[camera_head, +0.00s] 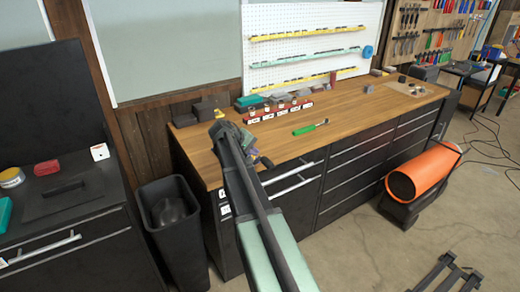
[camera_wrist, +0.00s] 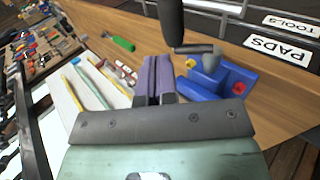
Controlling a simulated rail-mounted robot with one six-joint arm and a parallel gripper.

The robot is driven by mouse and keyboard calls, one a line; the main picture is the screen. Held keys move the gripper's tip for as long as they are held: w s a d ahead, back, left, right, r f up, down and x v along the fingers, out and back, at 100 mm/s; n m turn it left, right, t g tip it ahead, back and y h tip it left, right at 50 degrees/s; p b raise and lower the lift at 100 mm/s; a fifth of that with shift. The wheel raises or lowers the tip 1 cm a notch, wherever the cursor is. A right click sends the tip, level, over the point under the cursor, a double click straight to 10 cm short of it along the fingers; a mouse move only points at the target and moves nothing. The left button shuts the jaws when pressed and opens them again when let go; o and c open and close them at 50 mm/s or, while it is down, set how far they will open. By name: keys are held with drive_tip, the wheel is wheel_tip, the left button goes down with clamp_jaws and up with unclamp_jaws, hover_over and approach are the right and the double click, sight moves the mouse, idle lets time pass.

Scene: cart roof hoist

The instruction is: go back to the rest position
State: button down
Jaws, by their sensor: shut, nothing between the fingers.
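My gripper (camera_wrist: 157,72) shows in the wrist view with its two purple fingers together and nothing between them. It is over the wooden worktop (camera_wrist: 122,22), beside a blue blocky thing (camera_wrist: 207,78) with a red knob. In the head view my arm rises from the bottom edge and ends over the left front part of the worktop (camera_head: 345,112), and it hides much of what is there. Whether the fingers touch anything cannot be told.
A green-handled tool (camera_head: 310,127) lies on the worktop, with a red rack (camera_head: 280,112) behind it. A black bin (camera_head: 174,232) stands between the left cabinet (camera_head: 66,252) and the workbench. An orange heater (camera_head: 424,172) stands on the floor at right.

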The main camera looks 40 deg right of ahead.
drive_tip(key=p+v, duration=0.3)
drive_tip(key=v, duration=0.4)
drive_tip(key=shift+d+r+p, duration=0.35)
drive_tip(key=shift+r+p, duration=0.05)
drive_tip(key=s+a+f+y+b, duration=0.2)
drive_tip(key=s+a+f+y, duration=0.1)
drive_tip(key=s+a, duration=0.4)
drive_tip(key=s+a+f+n+y+b, duration=0.1)
drive_tip(key=s+a+f, duration=0.4)
drive_tip(key=a, duration=0.8)
drive_tip(key=s+a+f+t+y+b, duration=0.1)
drive_tip(key=s+a+f+y+b, duration=0.2)
drive_tip(key=s+a, duration=0.5)
drive_tip(key=a+f+y, duration=0.1)
drive_tip(key=a+y, duration=0.1)
drive_tip(key=a, duration=0.1)
drive_tip(key=shift+s+b, duration=0.3)
drive_tip(key=shift+b, duration=0.1)
drive_tip(key=shift+a, duration=0.15)
